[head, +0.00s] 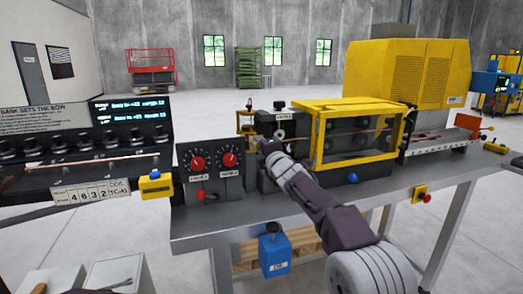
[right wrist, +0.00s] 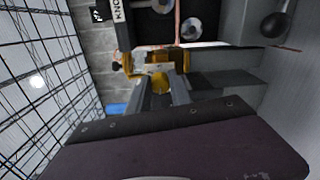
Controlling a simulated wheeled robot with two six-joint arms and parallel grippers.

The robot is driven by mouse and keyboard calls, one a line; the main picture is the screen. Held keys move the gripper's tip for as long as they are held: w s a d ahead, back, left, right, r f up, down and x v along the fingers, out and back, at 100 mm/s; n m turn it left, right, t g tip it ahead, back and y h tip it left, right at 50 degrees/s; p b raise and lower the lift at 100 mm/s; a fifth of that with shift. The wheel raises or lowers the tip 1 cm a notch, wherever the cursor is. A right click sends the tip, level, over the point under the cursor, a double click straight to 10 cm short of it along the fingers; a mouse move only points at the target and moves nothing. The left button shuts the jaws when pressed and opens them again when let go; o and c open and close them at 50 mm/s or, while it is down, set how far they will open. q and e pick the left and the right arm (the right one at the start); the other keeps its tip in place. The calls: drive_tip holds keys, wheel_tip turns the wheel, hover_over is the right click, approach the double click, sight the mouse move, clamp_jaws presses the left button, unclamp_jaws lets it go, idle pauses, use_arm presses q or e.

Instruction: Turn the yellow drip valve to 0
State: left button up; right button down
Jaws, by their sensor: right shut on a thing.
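The yellow drip valve (right wrist: 160,86) shows in the right wrist view as a small yellow part between my fingers, below a yellow bracket (right wrist: 188,59). My right gripper (right wrist: 161,92) is shut on it, and the fingers hide part of it. In the head view my right gripper (head: 264,145) reaches the machine left of the yellow-framed guard. A brass-coloured fitting (head: 248,108) stands just above and behind it there. The valve's scale and its setting cannot be read. My left gripper does not show.
The yellow-framed guard (head: 360,133) stands close to the right of my right arm. A dark panel with red knobs (head: 212,166) stands to its left. A blue box (head: 274,254) hangs at the bench's front edge. Rollers (right wrist: 186,30) sit close above the fingers in the wrist view.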

drive_tip(key=shift+f+n, duration=0.2)
drive_tip(key=shift+n, duration=0.5)
drive_tip(key=c, duration=1.2)
unclamp_jaws()
drive_tip(key=shift+a+r, duration=0.1)
drive_tip(key=shift+s, duration=0.1)
drive_tip(key=b+v, duration=0.5)
drive_tip(key=v, duration=0.4)
